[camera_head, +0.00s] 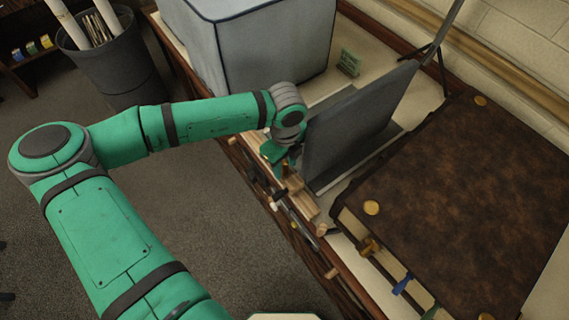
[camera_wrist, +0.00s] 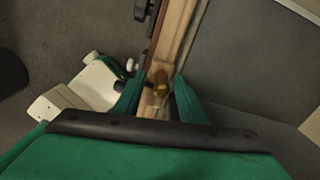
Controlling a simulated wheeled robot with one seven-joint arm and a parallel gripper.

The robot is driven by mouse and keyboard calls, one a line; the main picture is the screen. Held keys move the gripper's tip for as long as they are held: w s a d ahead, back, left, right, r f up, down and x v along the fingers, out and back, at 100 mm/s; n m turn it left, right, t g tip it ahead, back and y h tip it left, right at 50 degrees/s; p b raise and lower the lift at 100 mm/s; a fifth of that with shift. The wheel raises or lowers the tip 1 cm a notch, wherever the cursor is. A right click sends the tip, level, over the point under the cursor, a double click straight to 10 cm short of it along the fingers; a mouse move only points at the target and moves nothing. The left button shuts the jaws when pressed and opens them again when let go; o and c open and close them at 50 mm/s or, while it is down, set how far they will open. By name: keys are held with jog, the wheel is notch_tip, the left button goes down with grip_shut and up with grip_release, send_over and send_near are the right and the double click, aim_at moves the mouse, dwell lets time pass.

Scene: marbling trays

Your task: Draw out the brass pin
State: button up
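A small brass-coloured pin (camera_wrist: 160,84) shows in the wrist view on a pale wooden rail (camera_wrist: 178,30). My gripper (camera_wrist: 160,82) has its two green fingers apart, one on each side of the pin, with some rail visible between. I cannot see clear contact with either finger. In the head view my gripper (camera_head: 279,156) is low at the wooden rail (camera_head: 302,203), beside an upright grey panel (camera_head: 350,122). The pin cannot be made out surely there, as the gripper and wrist cover much of that spot.
A dark mottled slab (camera_head: 470,200) with brass discs lies at the right, with a brass knob (camera_head: 370,246) on its front side. A large grey-blue covered box (camera_head: 262,50) stands behind my arm. A bin of rolls (camera_head: 110,60) stands on the floor at the left.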

grip_shut()
jog(key=c, duration=0.9)
grip_release()
jog(key=shift+r, duration=0.55)
grip_shut()
jog(key=shift+r, duration=1.6)
